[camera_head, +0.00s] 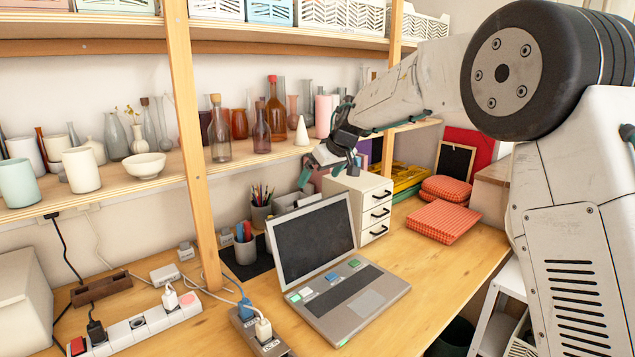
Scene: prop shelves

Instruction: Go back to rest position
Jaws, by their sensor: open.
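My gripper (333,172) is at the end of my arm, which reaches in from the right. It hangs above the small white drawer unit (345,196), near the front edge of the middle shelf. Its fingers look spread apart, and I see nothing held between them. The open laptop (370,303) stands on the wooden desk below and in front of it.
Bottles, vases and a white bowl (144,166) stand on the shelf (130,193). A wooden post (190,140) rises at left centre. Power strips (135,330) lie at front left. Red checkered fabric items (441,221) lie on the desk at right.

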